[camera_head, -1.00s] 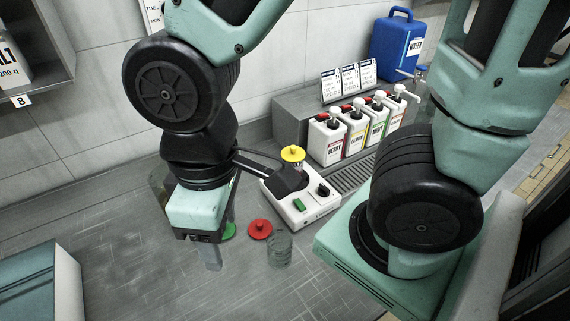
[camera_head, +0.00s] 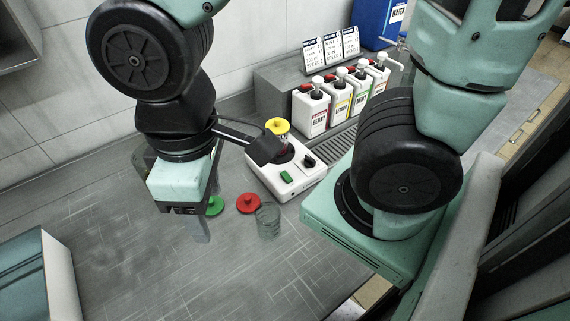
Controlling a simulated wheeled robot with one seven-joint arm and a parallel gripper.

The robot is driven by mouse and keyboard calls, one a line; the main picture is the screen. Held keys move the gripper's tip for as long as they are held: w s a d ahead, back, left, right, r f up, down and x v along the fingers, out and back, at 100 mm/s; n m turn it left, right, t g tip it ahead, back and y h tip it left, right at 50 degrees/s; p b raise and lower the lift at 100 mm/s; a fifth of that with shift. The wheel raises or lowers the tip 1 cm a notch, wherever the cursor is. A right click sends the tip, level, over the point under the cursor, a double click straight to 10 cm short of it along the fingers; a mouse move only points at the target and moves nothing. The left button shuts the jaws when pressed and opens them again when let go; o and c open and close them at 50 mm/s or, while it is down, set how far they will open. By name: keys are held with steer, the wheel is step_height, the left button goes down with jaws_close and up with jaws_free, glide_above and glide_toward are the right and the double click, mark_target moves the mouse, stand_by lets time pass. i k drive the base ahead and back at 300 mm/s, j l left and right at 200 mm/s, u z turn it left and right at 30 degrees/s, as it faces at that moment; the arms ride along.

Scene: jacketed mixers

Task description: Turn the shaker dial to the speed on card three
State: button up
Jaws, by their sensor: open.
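The shaker (camera_head: 270,183) is a white unit on the counter with a black dial (camera_head: 309,160) at its right front and a green switch (camera_head: 286,176). My gripper (camera_head: 201,228) points down over the counter, left of the shaker and apart from the dial. It is open; only one finger shows clearly, and nothing is seen between the jaws.
A red lid (camera_head: 249,204), a green lid (camera_head: 215,205) and a clear glass (camera_head: 268,220) are close to my gripper. Several pump bottles (camera_head: 311,113) stand behind the shaker, with a blue water jug (camera_head: 373,22) further back.

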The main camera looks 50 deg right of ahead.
mark_target(309, 162)
steer(key=l+z, duration=0.1)
steer(key=z, duration=0.3)
steer(key=l+z, duration=0.1)
steer(key=z, duration=0.35)
steer(key=l+z, duration=0.1)
steer(key=z, duration=0.3)
